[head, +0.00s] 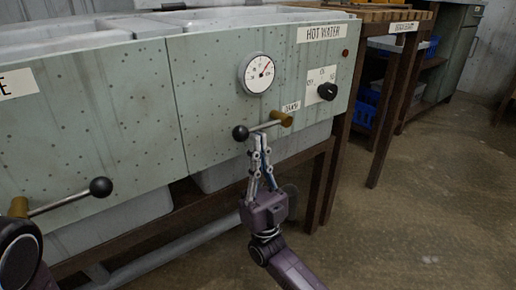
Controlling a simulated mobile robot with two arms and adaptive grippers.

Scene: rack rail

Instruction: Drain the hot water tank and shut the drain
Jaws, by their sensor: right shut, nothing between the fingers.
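The hot water tank (215,100) has a speckled pale green front with a HOT WATER label. A round gauge (258,73) and a black knob (327,91) sit on it. Below the gauge is the drain valve, a brass body with a lever (265,126) ending in a black ball (240,132), beside a small drain label (291,107). The lever points left, roughly level. My right gripper (259,138) is shut and empty, its fingertips at or just under the lever near the ball; I cannot tell if they touch. My left gripper is not in view.
A second tank front (80,120) stands at left with a similar black-ball lever (70,198) sticking out. A grey pipe (200,236) runs low under the tanks. A wooden bench and blue crates (364,113) are at right. The floor at right is clear.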

